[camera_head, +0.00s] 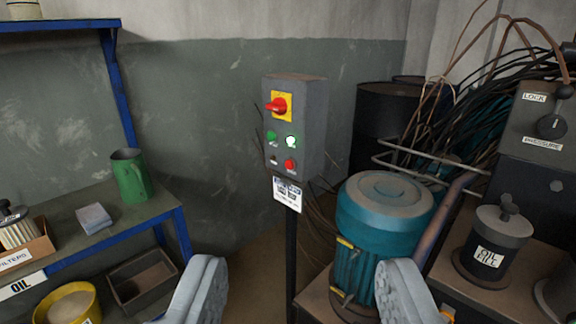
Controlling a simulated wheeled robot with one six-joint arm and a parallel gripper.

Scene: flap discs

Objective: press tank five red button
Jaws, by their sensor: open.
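A grey control box (296,127) stands on a dark post in the middle of the view. On its front are a red rotary switch on a yellow plate (281,106), a green button (271,135), a lit green button (291,141), a small dark button (273,160) and a red button (290,165) at the lower right. A white label (287,192) hangs below; its text is too small to read. My gripper (300,285) is open and empty, its two grey fingers at the bottom of the view, below and in front of the box, apart from it.
A teal motor (385,215) stands right of the post, beside an oil fill cap (492,246) and a panel with a pressure knob (552,125). Loose cables tangle behind. A blue-framed shelf (120,220) with a green jug (130,176) is at left. Space before the box looks free.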

